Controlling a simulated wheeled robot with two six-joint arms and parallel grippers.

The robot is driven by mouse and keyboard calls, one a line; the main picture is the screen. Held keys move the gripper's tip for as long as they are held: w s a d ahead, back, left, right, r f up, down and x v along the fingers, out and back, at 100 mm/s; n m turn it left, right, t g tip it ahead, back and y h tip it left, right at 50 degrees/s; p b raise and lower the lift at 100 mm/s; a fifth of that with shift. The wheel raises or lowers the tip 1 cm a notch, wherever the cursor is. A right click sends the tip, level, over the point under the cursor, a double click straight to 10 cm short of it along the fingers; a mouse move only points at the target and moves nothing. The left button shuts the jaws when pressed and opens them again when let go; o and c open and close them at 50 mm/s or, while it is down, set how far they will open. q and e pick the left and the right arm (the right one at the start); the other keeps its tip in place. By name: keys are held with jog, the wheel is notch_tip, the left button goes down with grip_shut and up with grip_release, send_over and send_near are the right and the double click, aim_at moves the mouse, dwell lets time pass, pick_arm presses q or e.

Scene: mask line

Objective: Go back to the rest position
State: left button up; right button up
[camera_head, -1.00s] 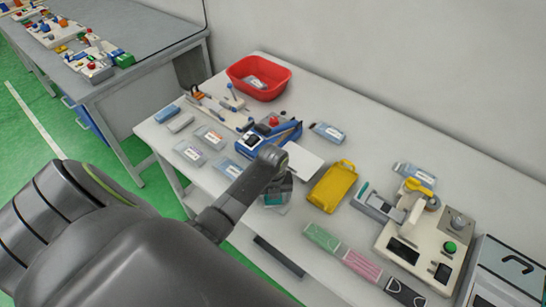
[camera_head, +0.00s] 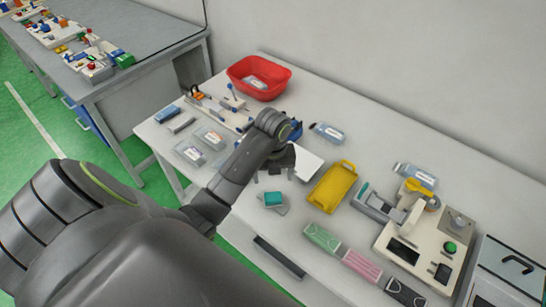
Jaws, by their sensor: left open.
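My left gripper (camera_head: 273,174) reaches in from the left over the white worktable (camera_head: 345,135). Its jaws are apart, with nothing seen between them. A teal block (camera_head: 273,198) sits on a small clear grey packet (camera_head: 277,209) on the table, just in front of the gripper and apart from it. My left arm covers much of the lower left of the view. The blue device behind the gripper is mostly hidden. My right gripper is not in view.
A red bin (camera_head: 259,90) holding a packet stands at the back. A beige machine (camera_head: 425,240) stands at the right. Green (camera_head: 322,238) and pink (camera_head: 362,266) masks lie along the front edge. Clear packets (camera_head: 190,153) lie at the left.

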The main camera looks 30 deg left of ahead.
pick_arm(q)
jog(key=shift+r, duration=0.1)
dwell(0.5)
jog(key=s+a+n+t+y, duration=0.2)
jog(key=s+n+t, duration=0.2)
jog(key=s+n, duration=2.2)
notch_tip(320, 180, down, 29)
jog(key=w+a+n+g+b, duration=0.1)
jog(key=w+n+g+b, duration=0.15)
jog(key=b, duration=0.35)
jog(key=s+f+b, duration=0.2)
jog(key=s+f, duration=0.5)
jog(key=f, duration=0.4)
jog(key=s+d+f+h+b, duration=0.1)
jog(key=s+f+b, duration=0.1)
jog(key=s+f, duration=0.5)
notch_tip(320, 180, down, 4)
jog(key=shift+s+r+b, duration=0.1)
jog(key=shift+s+b, duration=0.3)
